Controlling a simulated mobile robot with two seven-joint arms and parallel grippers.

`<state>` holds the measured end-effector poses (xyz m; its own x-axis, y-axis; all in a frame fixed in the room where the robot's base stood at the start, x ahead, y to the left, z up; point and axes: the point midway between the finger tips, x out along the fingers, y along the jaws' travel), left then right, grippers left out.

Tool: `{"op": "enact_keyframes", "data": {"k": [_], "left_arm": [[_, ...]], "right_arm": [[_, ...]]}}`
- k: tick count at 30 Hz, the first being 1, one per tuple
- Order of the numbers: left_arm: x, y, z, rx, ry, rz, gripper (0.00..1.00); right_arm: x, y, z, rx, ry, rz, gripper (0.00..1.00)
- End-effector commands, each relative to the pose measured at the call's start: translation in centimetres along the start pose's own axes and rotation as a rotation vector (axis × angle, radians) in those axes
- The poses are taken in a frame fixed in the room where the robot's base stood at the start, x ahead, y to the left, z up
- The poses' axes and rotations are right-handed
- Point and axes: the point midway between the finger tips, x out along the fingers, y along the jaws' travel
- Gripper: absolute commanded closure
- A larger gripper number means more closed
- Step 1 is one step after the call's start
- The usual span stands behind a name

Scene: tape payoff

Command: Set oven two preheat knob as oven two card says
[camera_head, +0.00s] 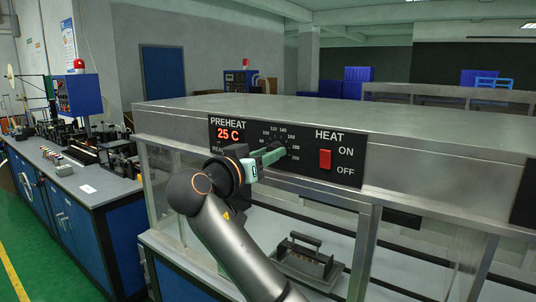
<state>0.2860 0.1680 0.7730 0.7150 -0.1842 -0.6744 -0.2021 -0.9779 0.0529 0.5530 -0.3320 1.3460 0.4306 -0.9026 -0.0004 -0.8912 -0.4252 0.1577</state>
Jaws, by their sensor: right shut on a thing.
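The black control panel (340,165) is on the front of a long metal oven housing. The preheat knob (279,147) sits right of the display, within a ring of white numbers; 80, 120, 140 and 200 show. My right gripper (270,156) reaches up from below and is shut on the knob. Its green-grey fingers and wrist hide most of the knob, so its pointer setting cannot be read. My left gripper is not in view. No card with readable oven two text shows.
A red HEAT switch (325,159) with ON and OFF labels is just right of the knob. Below, behind glass, a dark handled block (303,262) sits inside the oven. A bench (120,190) with machines stands at left; green floor lies beside it.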

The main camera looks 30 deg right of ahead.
Motion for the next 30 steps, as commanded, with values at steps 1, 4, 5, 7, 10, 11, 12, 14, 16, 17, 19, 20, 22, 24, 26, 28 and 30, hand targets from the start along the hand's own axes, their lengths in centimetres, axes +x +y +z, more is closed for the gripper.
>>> {"op": "enact_keyframes", "data": {"k": [1,4,5,7,10,11,12,14,16,17,19,20,22,24,26,28,30], "left_arm": [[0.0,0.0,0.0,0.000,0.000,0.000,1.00],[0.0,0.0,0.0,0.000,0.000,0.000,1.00],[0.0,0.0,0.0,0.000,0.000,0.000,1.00],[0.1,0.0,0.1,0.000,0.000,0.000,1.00],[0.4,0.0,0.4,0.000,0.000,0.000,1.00],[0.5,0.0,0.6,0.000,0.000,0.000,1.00],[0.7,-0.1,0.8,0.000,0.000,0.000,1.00],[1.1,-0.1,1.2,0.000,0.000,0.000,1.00],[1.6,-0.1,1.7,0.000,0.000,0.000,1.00],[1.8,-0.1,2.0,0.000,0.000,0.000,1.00],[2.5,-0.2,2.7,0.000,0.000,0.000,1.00],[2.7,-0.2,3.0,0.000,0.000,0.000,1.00],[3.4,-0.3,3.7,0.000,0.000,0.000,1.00],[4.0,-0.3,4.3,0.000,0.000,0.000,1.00],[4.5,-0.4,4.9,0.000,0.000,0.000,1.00],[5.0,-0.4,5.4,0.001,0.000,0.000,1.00],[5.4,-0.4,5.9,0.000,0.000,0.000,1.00]], "right_arm": [[0.0,0.0,0.0,0.000,0.000,0.000,1.00],[0.0,0.0,0.0,0.001,0.000,0.000,1.00],[0.0,0.0,0.0,0.001,0.000,0.000,1.00],[0.0,0.0,0.1,0.006,0.000,-0.001,1.00],[0.0,-0.1,0.2,0.023,0.000,-0.001,1.00],[0.0,-0.1,0.2,0.032,0.000,-0.002,1.00],[-0.1,-0.1,0.3,0.046,0.000,-0.002,1.00],[-0.1,-0.1,0.4,0.071,0.001,-0.002,1.00],[-0.1,-0.1,0.5,0.111,0.005,-0.002,1.00],[-0.1,-0.1,0.5,0.130,0.005,-0.003,1.00],[-0.1,-0.1,0.6,0.181,0.008,-0.002,1.00],[-0.1,-0.1,0.6,0.207,0.010,-0.002,1.00],[-0.1,-0.2,0.7,0.266,0.012,-0.002,1.00],[-0.1,-0.2,0.6,0.332,0.017,-0.002,1.00],[-0.1,-0.2,0.7,0.389,0.019,0.000,1.00],[-0.1,-0.2,0.6,0.455,0.023,0.000,1.00],[-0.1,-0.2,0.5,0.521,0.028,0.001,1.00]]}}
